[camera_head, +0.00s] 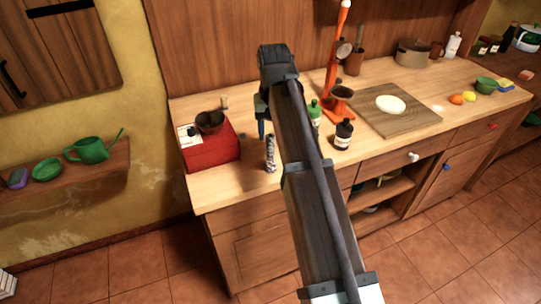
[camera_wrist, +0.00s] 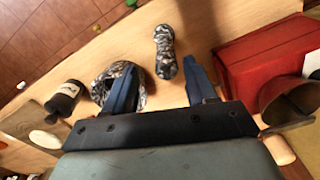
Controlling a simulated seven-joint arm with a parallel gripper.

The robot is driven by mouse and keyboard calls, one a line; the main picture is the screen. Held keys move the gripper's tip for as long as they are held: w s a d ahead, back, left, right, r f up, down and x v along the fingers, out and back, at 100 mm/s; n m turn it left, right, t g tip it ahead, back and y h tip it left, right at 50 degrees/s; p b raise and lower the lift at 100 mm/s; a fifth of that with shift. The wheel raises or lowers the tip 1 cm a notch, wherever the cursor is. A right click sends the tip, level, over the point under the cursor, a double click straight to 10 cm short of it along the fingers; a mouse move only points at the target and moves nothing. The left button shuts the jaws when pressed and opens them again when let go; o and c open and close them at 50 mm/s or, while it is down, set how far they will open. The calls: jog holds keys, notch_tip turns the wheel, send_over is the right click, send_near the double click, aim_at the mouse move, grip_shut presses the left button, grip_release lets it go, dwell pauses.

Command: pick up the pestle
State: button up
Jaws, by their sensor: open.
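The pestle (camera_wrist: 165,55), mottled black and grey stone, is near the top centre of the wrist view. In the head view the pestle (camera_head: 270,153) appears upright near the counter's front edge, left of my arm. A matching mortar (camera_wrist: 103,92) is left of it in the wrist view, partly covered by my left finger; my arm hides it in the head view. My gripper (camera_wrist: 159,68) is open with nothing between its blue fingers. The pestle shows beyond the fingertips, closer to the right finger. I cannot tell whether they touch. In the head view one finger (camera_head: 261,129) shows.
A wooden board (camera_head: 412,122) holds a white disc. Bare counter surrounds the pestle's left side.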

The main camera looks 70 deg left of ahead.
aim_at(271, 150)
jog(key=shift+s+f, duration=0.2)
jog(key=shift+f, duration=1.55)
jog(key=shift+s+f, duration=0.2)
jog(key=shift+f, duration=1.5)
jog(key=shift+c, duration=0.5)
grip_shut()
